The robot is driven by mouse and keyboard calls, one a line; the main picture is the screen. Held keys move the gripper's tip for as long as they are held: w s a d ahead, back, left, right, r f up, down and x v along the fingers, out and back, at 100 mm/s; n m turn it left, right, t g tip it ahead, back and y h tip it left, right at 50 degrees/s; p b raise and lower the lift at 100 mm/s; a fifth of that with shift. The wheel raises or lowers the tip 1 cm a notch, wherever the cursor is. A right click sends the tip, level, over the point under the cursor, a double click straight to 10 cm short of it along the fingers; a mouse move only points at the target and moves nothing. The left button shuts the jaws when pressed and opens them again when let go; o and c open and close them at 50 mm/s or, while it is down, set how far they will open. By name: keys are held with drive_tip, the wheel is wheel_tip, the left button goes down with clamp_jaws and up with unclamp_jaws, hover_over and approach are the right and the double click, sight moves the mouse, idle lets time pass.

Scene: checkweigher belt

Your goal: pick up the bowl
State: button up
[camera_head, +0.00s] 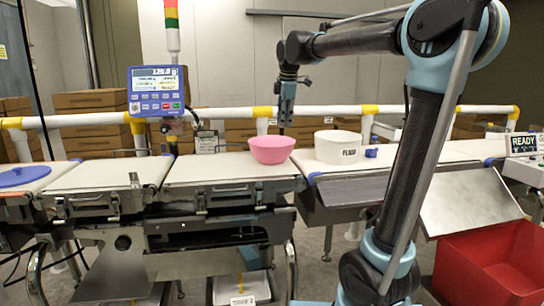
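A pink bowl (271,150) stands upright on the right end of the middle white belt (205,170), close to the gap before the right-hand belt. My gripper (283,128) hangs from my arm, pointing down, above and slightly right of the bowl in the picture. Its fingers look narrow and small here, and I cannot tell whether they are apart. Nothing shows held in it. I cannot tell the exact depth between the gripper and the bowl.
A display unit (157,91) rises behind the belt at left. A white rail with yellow joints (263,112) runs behind. A red bin (490,262) is at lower right.

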drive_tip(key=a, duration=0.1)
approach(276, 158)
drive_tip(key=f, duration=0.2)
drive_tip(key=shift+n, duration=0.4)
drive_tip(key=shift+w+x, duration=0.2)
drive_tip(key=shift+x, duration=1.15)
drive_tip(key=shift+w+x, duration=0.2)
drive_tip(key=shift+x, duration=1.2)
drive_tip(key=shift+a+r, duration=0.1)
drive_tip(key=shift+r, duration=0.1)
clamp_jaws()
